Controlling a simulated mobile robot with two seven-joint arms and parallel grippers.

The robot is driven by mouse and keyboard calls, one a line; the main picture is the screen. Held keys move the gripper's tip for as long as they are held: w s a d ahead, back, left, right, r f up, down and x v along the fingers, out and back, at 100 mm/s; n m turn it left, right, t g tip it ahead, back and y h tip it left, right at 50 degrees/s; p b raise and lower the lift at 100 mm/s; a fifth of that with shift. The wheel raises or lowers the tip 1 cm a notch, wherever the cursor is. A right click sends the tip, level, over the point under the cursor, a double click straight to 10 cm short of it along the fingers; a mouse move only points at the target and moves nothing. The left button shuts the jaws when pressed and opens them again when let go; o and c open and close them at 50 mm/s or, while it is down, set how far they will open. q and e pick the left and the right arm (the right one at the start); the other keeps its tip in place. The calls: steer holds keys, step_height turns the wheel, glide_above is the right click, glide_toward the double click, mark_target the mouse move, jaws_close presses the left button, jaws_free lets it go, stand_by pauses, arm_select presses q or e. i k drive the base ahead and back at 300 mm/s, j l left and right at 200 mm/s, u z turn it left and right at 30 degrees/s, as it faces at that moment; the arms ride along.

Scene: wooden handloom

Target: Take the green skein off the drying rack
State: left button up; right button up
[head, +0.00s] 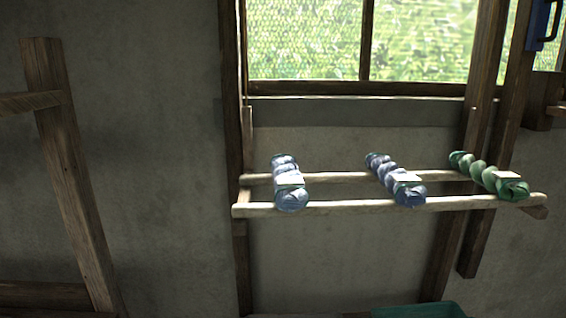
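The drying rack (340,206) is two pale horizontal wooden poles, one behind the other, in front of the wall below the window. The green skein (479,170) is twisted and lies across both poles near the rack's right end. It has a small white tag near its front end. Two bluish skeins lie across the poles as well: one in the middle (388,177) and one with some teal at the left (291,199). Each has a white tag. Neither of my grippers is in view.
A slanted wooden beam (75,185) stands at the left. Dark upright posts (480,130) stand close by the rack's right end. A green container (430,310) shows at the bottom edge below the rack. A blue object (537,25) is at the upper right. The space in front of the rack looks clear.

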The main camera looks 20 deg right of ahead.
mark_target(495, 182)
steer(key=z, duration=1.65)
